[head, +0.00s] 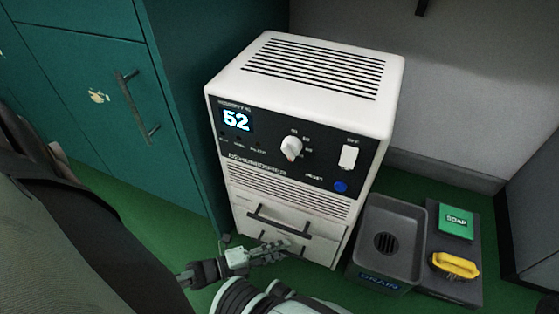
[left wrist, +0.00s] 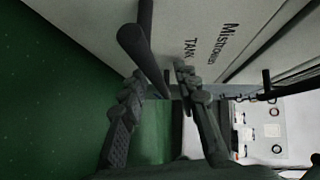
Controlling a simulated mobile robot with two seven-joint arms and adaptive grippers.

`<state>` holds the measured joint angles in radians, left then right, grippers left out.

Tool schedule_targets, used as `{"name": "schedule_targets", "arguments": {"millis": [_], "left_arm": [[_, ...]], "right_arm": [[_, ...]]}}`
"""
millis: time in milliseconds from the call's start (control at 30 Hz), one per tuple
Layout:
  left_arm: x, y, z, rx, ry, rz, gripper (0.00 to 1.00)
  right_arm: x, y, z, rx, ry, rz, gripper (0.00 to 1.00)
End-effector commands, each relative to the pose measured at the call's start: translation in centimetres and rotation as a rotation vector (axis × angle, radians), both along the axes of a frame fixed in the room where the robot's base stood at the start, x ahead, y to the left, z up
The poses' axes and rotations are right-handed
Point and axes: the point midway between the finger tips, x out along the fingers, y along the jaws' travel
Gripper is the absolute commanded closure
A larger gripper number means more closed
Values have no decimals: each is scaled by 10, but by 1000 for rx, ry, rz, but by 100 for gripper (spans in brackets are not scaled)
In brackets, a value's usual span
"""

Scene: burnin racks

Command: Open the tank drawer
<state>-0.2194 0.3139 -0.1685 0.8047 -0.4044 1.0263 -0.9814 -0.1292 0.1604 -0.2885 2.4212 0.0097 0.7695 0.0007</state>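A white dehumidifier (head: 310,70) stands on the green floor with a black control panel and a display reading 52. Its tank drawer (head: 325,250) is the low front panel, apparently closed, with a dark bar handle (head: 280,222). In the left wrist view the panel bears the word TANK (left wrist: 190,49), and the dark handle (left wrist: 148,55) runs down between the fingers. My left gripper (head: 275,250) is low in front of the drawer. Its fingers are apart in the left wrist view (left wrist: 160,85), on either side of the bar; firm contact is not visible. My right gripper is out of view.
A teal cabinet (head: 80,75) stands at the left, close to the dehumidifier. A grey drain tray (head: 420,215) sits on the floor at the right, beside a dark tray (head: 473,292) with a green soap box (head: 456,222) and a yellow item (head: 455,265).

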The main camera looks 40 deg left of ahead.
Motion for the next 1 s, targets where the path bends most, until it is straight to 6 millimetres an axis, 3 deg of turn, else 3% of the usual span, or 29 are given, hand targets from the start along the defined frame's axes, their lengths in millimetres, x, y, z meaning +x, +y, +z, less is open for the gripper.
{"name": "schedule_targets", "arguments": {"millis": [200, 467, 1000], "left_arm": [[0, 0, 0, -1, 1, 0, 70], [0, 0, 0, -1, 1, 1, 100], [-2, 0, 0, -1, 1, 1, 100]], "right_arm": [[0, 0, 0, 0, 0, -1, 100], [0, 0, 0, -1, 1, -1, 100], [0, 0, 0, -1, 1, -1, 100]]}}
